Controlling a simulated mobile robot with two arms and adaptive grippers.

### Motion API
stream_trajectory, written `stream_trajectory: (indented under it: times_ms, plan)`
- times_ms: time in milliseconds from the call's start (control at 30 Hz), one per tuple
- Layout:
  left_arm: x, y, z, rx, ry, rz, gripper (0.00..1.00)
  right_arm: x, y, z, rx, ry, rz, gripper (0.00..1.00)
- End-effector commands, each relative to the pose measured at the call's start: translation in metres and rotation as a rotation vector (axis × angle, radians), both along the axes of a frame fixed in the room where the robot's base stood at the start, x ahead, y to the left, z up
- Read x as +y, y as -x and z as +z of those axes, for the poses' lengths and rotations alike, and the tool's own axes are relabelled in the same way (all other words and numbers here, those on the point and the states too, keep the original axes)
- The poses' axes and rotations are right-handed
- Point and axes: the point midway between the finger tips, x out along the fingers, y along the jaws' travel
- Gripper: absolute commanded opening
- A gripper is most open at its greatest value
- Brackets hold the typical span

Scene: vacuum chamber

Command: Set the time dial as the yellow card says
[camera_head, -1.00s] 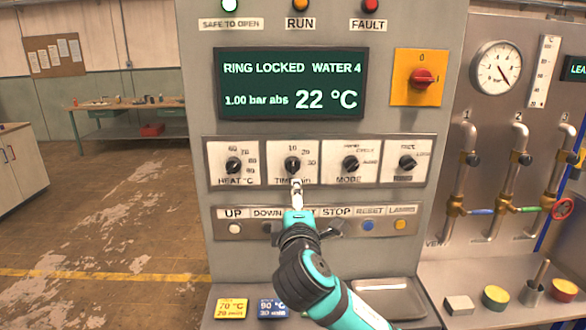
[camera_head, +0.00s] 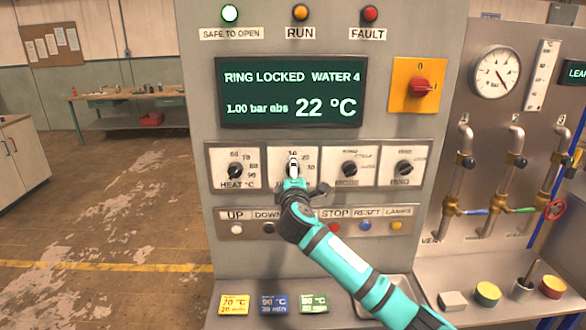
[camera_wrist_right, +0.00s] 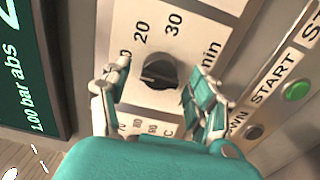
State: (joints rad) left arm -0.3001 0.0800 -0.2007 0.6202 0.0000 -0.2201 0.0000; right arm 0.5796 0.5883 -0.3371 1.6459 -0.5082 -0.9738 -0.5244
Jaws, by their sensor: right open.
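The time dial (camera_wrist_right: 158,72) is a black knob on a white plate with 20 and 30 marked beside it. In the wrist view its pointer seems to face left, away from 20 and 30. My right gripper (camera_wrist_right: 155,84) is open, with one finger on each side of the knob; I cannot tell whether they touch it. In the head view the right gripper (camera_head: 292,168) covers most of the dial. The yellow card (camera_head: 234,304) lies on the ledge below and reads 70 °C, 20 min. My left gripper is not in view.
The heat dial (camera_head: 235,170) is left of the time dial; the mode dial (camera_head: 349,168) is to its right. A button row with UP (camera_head: 236,229) runs below. A blue card (camera_head: 273,304) and a green card (camera_head: 313,303) lie beside the yellow one.

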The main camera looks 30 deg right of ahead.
Motion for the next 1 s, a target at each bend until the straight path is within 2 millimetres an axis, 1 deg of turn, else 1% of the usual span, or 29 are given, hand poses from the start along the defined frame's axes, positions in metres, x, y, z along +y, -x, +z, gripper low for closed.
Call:
stream_trajectory:
  times_ms: [133,367,800,1000]
  plan:
    - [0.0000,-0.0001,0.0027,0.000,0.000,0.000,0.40,-0.0031,-0.0057,-0.0002,0.001,-0.001,0.001,0.61]
    - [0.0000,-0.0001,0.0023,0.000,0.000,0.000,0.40,-0.0034,-0.0060,-0.0008,0.001,-0.001,0.001,0.61]
    - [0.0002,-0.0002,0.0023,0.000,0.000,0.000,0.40,-0.0034,-0.0058,-0.0009,0.001,-0.001,0.001,0.06]
    - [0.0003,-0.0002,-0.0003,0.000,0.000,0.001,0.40,-0.0031,-0.0057,-0.0020,-0.006,-0.014,0.001,0.06]
